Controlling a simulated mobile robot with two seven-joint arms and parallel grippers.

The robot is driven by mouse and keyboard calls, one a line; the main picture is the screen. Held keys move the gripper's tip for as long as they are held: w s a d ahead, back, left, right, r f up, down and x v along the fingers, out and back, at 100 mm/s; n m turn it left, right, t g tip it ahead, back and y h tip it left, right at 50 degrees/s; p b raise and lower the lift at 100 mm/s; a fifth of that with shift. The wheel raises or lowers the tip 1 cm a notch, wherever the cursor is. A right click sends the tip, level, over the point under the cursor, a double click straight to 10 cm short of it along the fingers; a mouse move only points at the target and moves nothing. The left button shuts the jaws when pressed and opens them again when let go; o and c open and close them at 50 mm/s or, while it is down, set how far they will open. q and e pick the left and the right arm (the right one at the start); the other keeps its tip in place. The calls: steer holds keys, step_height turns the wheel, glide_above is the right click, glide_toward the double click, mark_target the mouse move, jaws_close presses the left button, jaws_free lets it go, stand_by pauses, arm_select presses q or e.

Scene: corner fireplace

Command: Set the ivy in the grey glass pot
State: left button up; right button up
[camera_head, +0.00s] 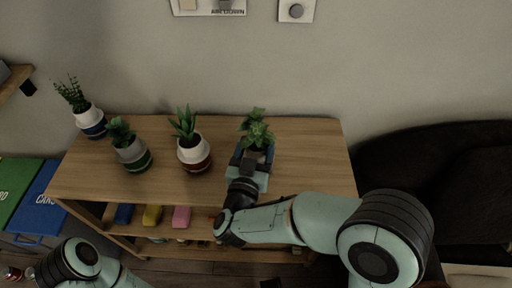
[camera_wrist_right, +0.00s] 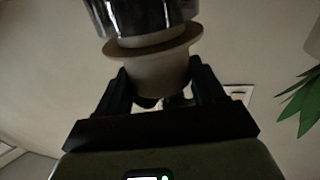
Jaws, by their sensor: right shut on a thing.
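The leafy green plant (camera_head: 256,128), which looks like the ivy, is at the right part of the table top. My right gripper (camera_head: 251,160) is shut on its pale holder, between the two dark fingers. In the right wrist view, which looks upside down, the fingers (camera_wrist_right: 162,95) grip this pale, tapered body (camera_wrist_right: 158,72) with a flared rim. A shiny grey pot (camera_wrist_right: 140,12) adjoins that rim, cut off by the top edge. I cannot tell how deep the ivy sits in it. My left gripper is out of view; only part of its arm shows.
Three other potted plants stand to the left: one in a blue-banded pot (camera_head: 91,122), one in a green-banded pot (camera_head: 133,155), one in a red-banded pot (camera_head: 194,154). The wooden table (camera_head: 310,150) is clear at its right end. A dark sofa (camera_head: 440,160) is beyond.

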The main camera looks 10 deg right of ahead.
steer(key=shift+f+b, duration=0.35)
steer(key=shift+f, duration=0.25)
stand_by(0.4)
steer(key=o, duration=0.9)
